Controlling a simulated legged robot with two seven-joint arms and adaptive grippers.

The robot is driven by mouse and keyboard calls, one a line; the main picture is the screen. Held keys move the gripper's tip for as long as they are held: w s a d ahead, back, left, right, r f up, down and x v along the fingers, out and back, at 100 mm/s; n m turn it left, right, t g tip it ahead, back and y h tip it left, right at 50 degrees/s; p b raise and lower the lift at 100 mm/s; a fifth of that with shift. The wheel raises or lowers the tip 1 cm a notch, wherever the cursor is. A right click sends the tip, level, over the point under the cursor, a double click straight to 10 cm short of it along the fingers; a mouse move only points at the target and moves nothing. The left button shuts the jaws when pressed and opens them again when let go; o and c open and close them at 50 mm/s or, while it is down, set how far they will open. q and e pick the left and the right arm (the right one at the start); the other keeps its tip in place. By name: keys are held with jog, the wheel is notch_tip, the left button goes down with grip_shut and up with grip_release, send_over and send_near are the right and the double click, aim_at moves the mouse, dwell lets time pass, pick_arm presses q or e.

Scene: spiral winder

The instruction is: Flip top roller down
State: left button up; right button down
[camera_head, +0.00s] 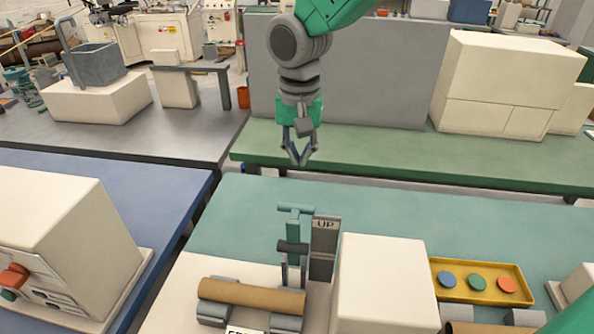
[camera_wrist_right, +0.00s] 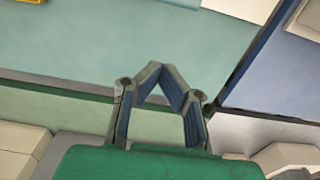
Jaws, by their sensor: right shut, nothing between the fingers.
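The winder stands at the front of the teal table. Its top roller (camera_head: 293,247) is a short dark cylinder on an upright teal and grey arm (camera_head: 295,210), beside a grey post marked "UP" (camera_head: 325,225). Below it, a brown cardboard tube (camera_head: 251,296) lies across grey rollers (camera_head: 212,314). My right gripper (camera_head: 298,161) hangs empty beyond the winder, its fingers pointing down, well apart from the top roller. In the right wrist view its fingers (camera_wrist_right: 158,72) meet at the tips with nothing between them. My left gripper is not in view.
A white box (camera_head: 384,285) stands right of the post. A yellow tray (camera_head: 482,298) with coloured discs lies further right. A white machine (camera_head: 60,240) stands on the blue table at left. The teal table (camera_head: 420,212) is clear behind the winder.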

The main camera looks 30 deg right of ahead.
aim_at(295, 239)
jog(key=s+a+f+p, duration=0.1)
jog(key=s+a+f, duration=0.1)
jog(key=f, duration=0.5)
jog(key=shift+s+a+f, duration=0.2)
jog(key=shift+s, duration=0.35)
